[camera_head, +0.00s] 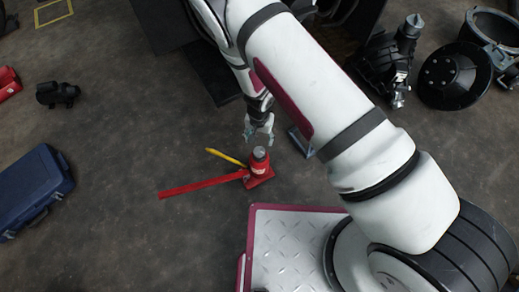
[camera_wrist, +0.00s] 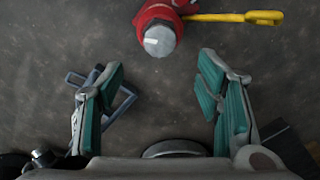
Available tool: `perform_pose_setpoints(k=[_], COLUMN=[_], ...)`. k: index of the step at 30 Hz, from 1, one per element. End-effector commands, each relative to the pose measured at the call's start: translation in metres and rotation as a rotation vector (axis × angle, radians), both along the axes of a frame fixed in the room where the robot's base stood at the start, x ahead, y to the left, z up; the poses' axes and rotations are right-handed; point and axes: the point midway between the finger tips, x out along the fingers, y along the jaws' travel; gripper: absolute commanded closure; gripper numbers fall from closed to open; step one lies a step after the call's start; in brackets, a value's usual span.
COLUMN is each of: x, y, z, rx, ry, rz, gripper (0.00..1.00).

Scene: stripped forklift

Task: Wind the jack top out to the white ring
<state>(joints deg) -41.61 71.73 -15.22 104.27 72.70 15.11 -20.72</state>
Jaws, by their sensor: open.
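A red bottle jack (camera_head: 261,166) stands upright on the floor near the middle of the head view. Its round grey top (camera_head: 259,153) also shows in the wrist view (camera_wrist: 160,42), with a short white mark on its face. I cannot make out a white ring. A red lever bar (camera_head: 200,186) reaches left from the jack's base. My gripper (camera_head: 259,130) is open and empty, just beyond the jack in the head view. In the wrist view, the jack top lies ahead of the gap between the fingers (camera_wrist: 158,75), apart from both.
A yellow-handled tool (camera_head: 226,157) lies beside the jack; its handle shows in the wrist view (camera_wrist: 240,17). A blue-grey bracket (camera_head: 301,142) lies to the right. A blue case (camera_head: 35,190) sits far left, dark machine parts (camera_head: 455,76) upper right. The left floor is mostly clear.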

Motion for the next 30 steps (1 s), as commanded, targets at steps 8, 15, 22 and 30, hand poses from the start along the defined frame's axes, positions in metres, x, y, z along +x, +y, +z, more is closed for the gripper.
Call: perform_pose_setpoints(k=[8, 15, 22, 30], x=[0.0, 0.0, 0.0, 0.0], y=[0.0, -0.001, 0.0, 0.0], z=[-0.059, -0.088, -0.095, -0.095], rx=[-0.001, -0.001, 0.0, 0.0], ry=[0.001, 0.0, 0.0, 0.0], rz=[-0.001, 0.0, 0.0, 0.0], gripper=[0.41, 0.41, 0.41, 0.57])
